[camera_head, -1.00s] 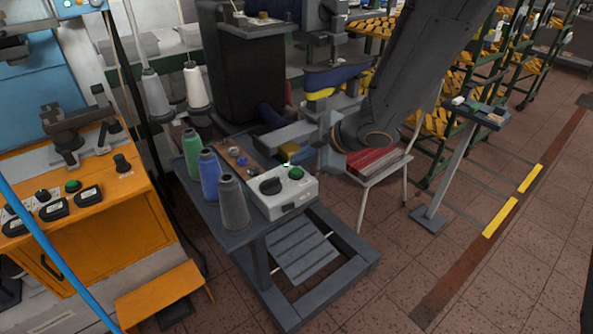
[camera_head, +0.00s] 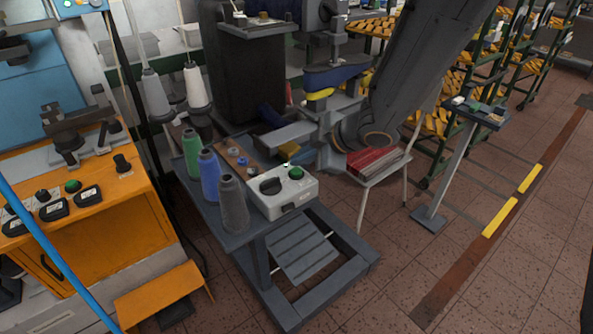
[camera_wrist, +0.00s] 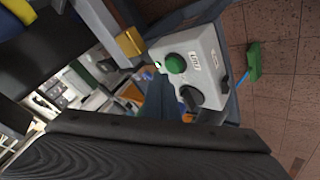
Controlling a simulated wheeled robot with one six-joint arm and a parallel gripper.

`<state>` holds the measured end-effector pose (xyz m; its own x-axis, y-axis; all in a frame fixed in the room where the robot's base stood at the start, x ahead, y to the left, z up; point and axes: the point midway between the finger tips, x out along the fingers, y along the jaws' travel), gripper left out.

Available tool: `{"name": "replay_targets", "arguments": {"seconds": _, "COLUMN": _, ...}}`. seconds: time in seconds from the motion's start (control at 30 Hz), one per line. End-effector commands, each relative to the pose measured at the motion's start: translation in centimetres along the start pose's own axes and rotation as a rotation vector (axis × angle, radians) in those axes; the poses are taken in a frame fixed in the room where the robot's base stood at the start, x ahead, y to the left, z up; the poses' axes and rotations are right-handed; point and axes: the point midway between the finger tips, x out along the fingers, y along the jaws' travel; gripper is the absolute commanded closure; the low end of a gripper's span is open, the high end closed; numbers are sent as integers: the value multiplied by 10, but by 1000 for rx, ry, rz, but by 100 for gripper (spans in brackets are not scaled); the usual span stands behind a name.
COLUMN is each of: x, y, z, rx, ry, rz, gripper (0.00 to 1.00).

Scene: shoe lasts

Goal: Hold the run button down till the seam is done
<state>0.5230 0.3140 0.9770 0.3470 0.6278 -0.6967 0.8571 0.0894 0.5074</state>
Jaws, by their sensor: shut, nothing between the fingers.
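The green run button (camera_head: 296,173) sits on top of a light control box (camera_head: 286,193) at the corner of a grey stand. A black knob (camera_head: 271,186) is beside it. In the wrist view the green button (camera_wrist: 175,63) is in plain sight and nothing covers it. My gripper (camera_head: 325,155) is just to the right of and behind the box, apart from the button. Its fingertips are hard to make out against the grey machine parts.
Green, blue and grey thread cones (camera_head: 233,203) stand left of the box. A grey machine part with a yellow tip (camera_head: 289,150) is close behind the button. A white-legged chair (camera_head: 375,165) stands right. An orange machine (camera_head: 100,235) is left; open floor lies right.

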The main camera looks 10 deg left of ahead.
Motion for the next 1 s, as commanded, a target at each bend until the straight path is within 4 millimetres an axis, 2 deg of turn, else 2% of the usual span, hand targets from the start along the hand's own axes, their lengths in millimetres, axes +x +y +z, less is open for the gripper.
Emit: {"name": "replay_targets", "arguments": {"seconds": 1.0, "x": 9, "y": -6, "z": 6, "rx": 0, "ry": 0, "rz": -1, "gripper": 100}}
